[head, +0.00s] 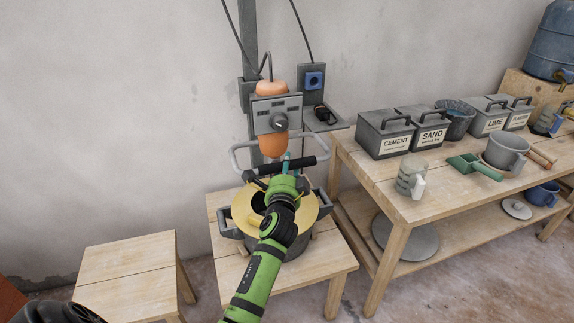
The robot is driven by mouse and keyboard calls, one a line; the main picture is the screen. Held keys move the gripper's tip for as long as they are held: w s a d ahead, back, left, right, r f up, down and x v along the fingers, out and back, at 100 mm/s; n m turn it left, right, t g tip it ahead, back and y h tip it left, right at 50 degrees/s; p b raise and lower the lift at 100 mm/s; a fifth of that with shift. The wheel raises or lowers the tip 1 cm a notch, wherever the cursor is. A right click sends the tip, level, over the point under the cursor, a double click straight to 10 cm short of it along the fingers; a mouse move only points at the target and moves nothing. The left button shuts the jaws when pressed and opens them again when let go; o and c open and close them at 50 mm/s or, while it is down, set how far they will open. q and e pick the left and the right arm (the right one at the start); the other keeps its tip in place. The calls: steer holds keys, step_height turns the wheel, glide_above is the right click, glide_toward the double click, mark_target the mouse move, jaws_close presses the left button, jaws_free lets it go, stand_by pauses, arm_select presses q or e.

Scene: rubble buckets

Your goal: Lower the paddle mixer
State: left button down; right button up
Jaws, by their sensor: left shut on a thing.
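The paddle mixer (270,88) has an orange body, a grey control box with a dial and a grey handle frame with a black grip (318,161). It hangs at a grey wall post, upright above a dark bucket (289,247). The bucket has side handles and a yellow ring-shaped top (243,207) with a dark opening. My left gripper (285,168) is shut on the black grip of the mixer's handle. My green arm and gripper hide the mixer's lower part and some of the bucket. My right gripper is not in view.
The bucket stands on a low wooden table (325,274). An empty wooden stool (128,268) is at left.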

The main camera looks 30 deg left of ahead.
arm_select(q)
step_height(320, 180, down, 7)
steer(key=b, duration=0.4)
steer(key=shift+d, duration=0.1)
steer(key=c, duration=0.7)
jaws_free()
steer(key=shift+f+b, duration=0.1)
steer(key=shift+b, duration=0.2)
steer(key=shift+r, duration=0.2)
steer(key=v, duration=1.2)
